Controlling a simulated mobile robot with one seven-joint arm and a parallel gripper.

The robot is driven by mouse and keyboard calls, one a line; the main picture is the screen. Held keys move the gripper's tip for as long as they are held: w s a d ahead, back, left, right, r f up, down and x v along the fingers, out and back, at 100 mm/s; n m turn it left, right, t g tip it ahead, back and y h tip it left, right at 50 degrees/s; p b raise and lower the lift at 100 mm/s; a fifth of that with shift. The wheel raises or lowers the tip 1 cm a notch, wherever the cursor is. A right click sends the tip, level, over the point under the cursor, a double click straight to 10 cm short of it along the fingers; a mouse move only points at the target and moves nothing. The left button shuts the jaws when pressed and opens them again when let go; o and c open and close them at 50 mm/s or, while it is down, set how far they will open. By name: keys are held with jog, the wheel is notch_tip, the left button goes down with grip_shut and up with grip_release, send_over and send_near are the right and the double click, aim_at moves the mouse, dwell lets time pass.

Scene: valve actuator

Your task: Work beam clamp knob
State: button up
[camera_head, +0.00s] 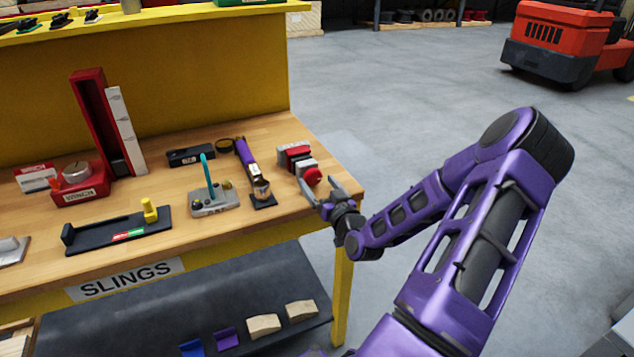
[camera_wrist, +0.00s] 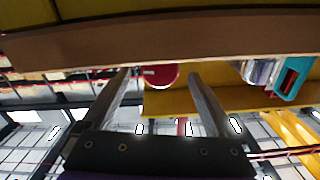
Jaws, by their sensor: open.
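The beam clamp (camera_head: 299,160) is a grey and red block near the right end of the wooden bench top, with a round red knob (camera_head: 312,176) facing my arm. My gripper (camera_head: 319,183) is open at the knob, with one finger to each side of it in the picture. In the wrist view the red knob (camera_wrist: 160,76) shows between the tips of my open gripper (camera_wrist: 159,74). I cannot tell whether either finger touches it. Most of the clamp body is hidden in the wrist view.
A purple-handled tool (camera_head: 246,155) and a grey block with a teal lever (camera_head: 209,187) stand left of the clamp. A black rail with a yellow post (camera_head: 118,230) lies further left. The bench's right edge (camera_head: 345,170) is close to my gripper; open floor lies beyond.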

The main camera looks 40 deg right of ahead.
jog(key=shift+w+d, duration=0.15)
jog(key=shift+w, duration=0.5)
jog(key=c, duration=1.4)
jog(key=shift+o, duration=0.2)
